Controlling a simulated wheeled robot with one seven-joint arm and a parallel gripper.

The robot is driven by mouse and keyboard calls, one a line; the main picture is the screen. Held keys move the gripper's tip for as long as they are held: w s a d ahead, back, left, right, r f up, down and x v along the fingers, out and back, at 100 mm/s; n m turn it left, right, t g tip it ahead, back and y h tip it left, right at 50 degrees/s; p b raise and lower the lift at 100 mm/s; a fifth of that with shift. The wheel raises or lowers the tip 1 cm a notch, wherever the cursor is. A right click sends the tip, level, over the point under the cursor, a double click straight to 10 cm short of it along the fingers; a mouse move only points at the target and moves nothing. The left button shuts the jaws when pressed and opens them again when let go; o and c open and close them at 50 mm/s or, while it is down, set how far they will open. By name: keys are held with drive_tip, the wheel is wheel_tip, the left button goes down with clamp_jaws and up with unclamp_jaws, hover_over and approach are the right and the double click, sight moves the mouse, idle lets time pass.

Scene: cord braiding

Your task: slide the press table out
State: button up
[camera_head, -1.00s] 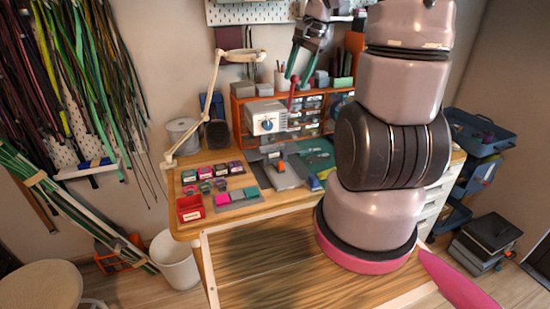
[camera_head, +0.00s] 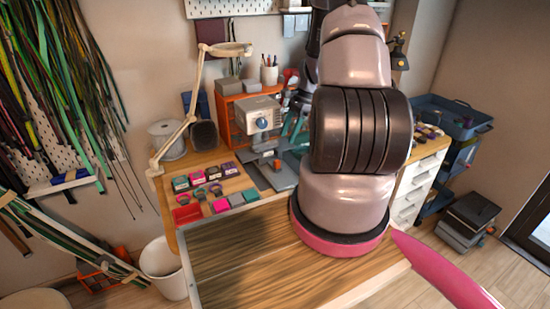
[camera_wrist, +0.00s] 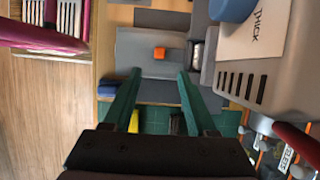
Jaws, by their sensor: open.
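The press (camera_head: 257,115) is a pale grey box with a blue dial, standing at the back of the workbench. Its press table (camera_head: 280,180) is a flat grey plate low in front of it, with a small orange piece (camera_head: 277,164) on it. In the wrist view the press table (camera_wrist: 135,62) lies just beyond my fingertips, with the orange piece (camera_wrist: 160,53) between their lines. My gripper (camera_wrist: 158,74) is open and empty, its green fingers apart. In the head view my gripper (camera_head: 295,126) is right of the press, partly hidden by my arm.
Small coloured boxes (camera_head: 198,178) and a red tray (camera_head: 187,214) sit left of the press table. An orange-framed drawer rack (camera_head: 224,112) stands behind. A lamp (camera_head: 190,110) arches at the left. The bench front (camera_head: 235,270) is clear wood.

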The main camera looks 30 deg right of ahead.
sight(278, 161)
drive_tip(key=x, duration=1)
drive_tip(key=shift+a+f, duration=0.25)
drive_tip(key=shift+f, duration=0.05)
clamp_jaws()
